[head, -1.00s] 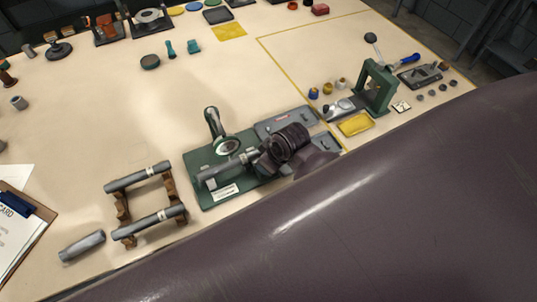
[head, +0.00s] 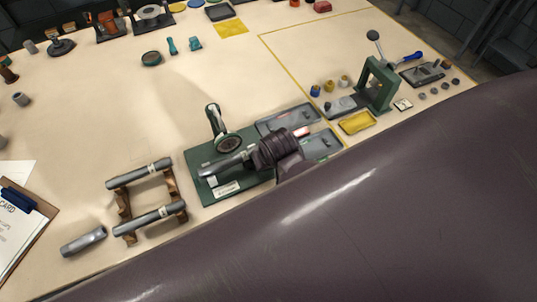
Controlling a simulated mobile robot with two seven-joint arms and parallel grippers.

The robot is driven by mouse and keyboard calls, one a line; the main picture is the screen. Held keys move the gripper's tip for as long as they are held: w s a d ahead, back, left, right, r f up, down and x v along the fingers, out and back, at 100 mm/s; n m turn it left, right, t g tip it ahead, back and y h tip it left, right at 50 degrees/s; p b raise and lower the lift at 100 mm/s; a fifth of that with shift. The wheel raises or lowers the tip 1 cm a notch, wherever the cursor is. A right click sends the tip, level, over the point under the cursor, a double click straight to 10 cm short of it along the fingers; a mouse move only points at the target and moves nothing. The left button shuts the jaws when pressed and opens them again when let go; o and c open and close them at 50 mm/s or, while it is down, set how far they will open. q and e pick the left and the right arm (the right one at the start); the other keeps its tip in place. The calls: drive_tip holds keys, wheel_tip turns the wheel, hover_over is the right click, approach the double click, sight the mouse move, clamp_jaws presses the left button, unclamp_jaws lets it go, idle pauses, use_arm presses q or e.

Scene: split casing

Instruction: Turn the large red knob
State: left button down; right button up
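No large red knob can be made out clearly. A small pale red end (head: 302,131) shows just behind the dark ridged wrist of my arm, and I cannot tell what it belongs to. That arm comes in from the lower right, with its wrist over the green fixture (head: 206,189). My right gripper (head: 218,166) seems to be the grey part reaching left from the wrist, low over the fixture. Its fingers cannot be told from the grey parts there, so its opening and any contact are unclear. My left gripper is not in view.
A green-framed press (head: 378,85) and a yellow tray (head: 357,122) stand right of the fixture. Grey tubes (head: 140,174) lie on a brown stand at left, with a loose grey half-shell (head: 84,241) beside it. The table's middle is clear. My large purple arm link hides the lower right.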

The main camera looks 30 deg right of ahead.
idle(0.3)
drive_tip(key=o, duration=0.9)
drive_tip(key=shift+o, duration=0.2)
drive_tip(key=shift+r, duration=0.15)
drive_tip(key=v, duration=1)
drive_tip(key=shift+r, duration=0.3)
drive_tip(key=shift+s, duration=0.1)
drive_tip(key=s+d+f+n+t+b, duration=0.1)
drive_tip(key=s+d+f+t, duration=0.2)
drive_tip(key=f, duration=0.4)
drive_tip(key=s+d+f+n+t+b, duration=0.1)
drive_tip(key=s+d+f+t+b, duration=0.1)
drive_tip(key=s+d+f+t, duration=0.2)
drive_tip(key=shift+f+n, duration=0.3)
drive_tip(key=shift+f, duration=1.2)
drive_tip(key=shift+s, duration=0.15)
